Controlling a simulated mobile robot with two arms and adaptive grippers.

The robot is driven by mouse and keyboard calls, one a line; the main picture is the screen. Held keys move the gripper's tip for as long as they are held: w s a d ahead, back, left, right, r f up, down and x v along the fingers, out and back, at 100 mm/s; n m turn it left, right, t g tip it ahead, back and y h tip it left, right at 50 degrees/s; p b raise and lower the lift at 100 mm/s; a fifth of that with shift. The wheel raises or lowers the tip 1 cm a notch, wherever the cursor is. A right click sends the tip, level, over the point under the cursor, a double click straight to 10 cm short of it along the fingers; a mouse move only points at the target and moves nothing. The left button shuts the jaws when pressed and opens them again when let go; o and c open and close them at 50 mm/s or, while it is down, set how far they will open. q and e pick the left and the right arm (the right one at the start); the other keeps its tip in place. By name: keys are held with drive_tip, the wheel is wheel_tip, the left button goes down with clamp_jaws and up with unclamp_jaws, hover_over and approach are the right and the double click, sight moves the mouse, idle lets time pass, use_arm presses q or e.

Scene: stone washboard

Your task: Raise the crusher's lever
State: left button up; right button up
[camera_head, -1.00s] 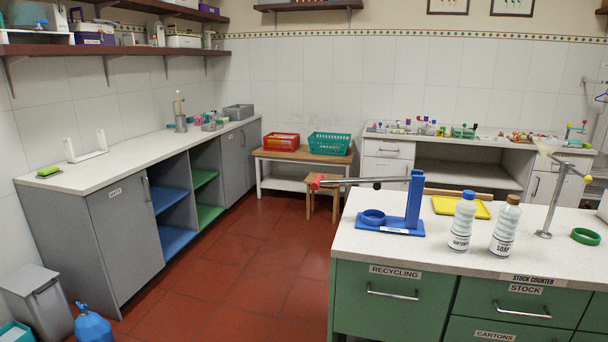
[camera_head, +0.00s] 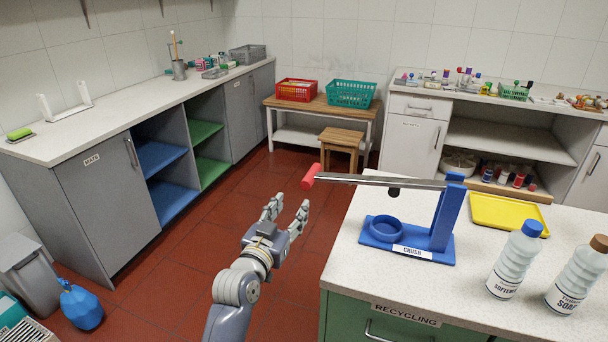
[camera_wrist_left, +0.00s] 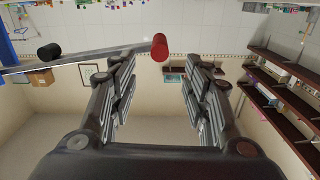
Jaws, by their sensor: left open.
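The blue crusher (camera_head: 440,222) stands on the white speckled counter, with a label reading CRUSH on its base and a blue ring on it. Its metal lever (camera_head: 375,181) runs roughly level to the left from the upright and ends in a red grip (camera_head: 311,177) past the counter's edge. My left gripper (camera_head: 288,209) is open and empty, below and a little left of the red grip, not touching it. In the left wrist view the red grip (camera_wrist_left: 159,46) shows beyond the open fingers (camera_wrist_left: 162,75), nearer the left finger. My right gripper is not in view.
A softener bottle (camera_head: 515,260) and a soap bottle (camera_head: 578,275) stand right of the crusher. A yellow tray (camera_head: 507,214) lies behind. A wooden stool (camera_head: 341,142) stands on the red floor beyond my left arm. Grey cabinets (camera_head: 105,205) line the left wall.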

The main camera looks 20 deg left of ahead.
sight(305, 185)
use_arm(q)
drive_tip(key=w, duration=0.4)
drive_tip(key=w+p, duration=0.1)
drive_tip(key=w, duration=0.4)
drive_tip(key=shift+d+r, duration=0.15)
drive_tip(key=shift+r, duration=0.05)
drive_tip(key=shift+w, duration=0.6)
clamp_jaws()
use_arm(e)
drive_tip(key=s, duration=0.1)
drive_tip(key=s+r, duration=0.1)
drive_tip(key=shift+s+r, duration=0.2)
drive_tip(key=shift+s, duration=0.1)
